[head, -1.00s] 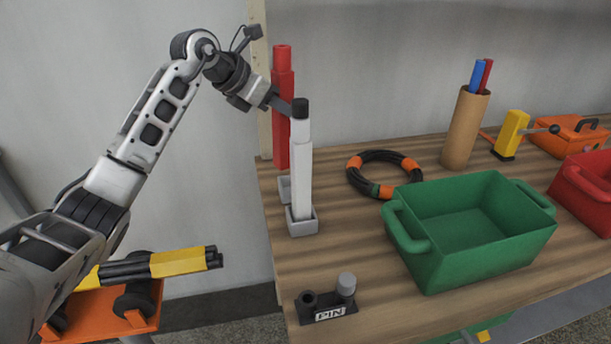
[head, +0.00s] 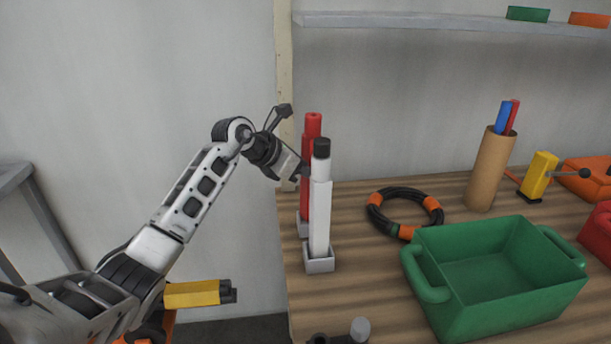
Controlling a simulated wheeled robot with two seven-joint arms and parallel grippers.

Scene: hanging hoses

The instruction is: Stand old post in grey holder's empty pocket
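The grey holder (head: 319,264) stands at the left end of the wooden bench. A white post (head: 320,215) with a dark cap stands upright in its front pocket. A red post (head: 312,125) is upright just behind, its lower end at the rear pocket (head: 301,224); the white post partly hides it, and I cannot tell whether it rests on the pocket's floor. My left gripper (head: 301,172) reaches in from the left, shut on the red post at about mid-height; its fingertips are partly hidden. Neither post shows a label. My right gripper is not in view.
A coiled black hose with orange bands (head: 376,198), a green bin (head: 427,295) and a cardboard tube (head: 486,172) stand to the right. A dark pin block (head: 340,339) sits at the front edge. A shelf (head: 420,22) runs above the bench.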

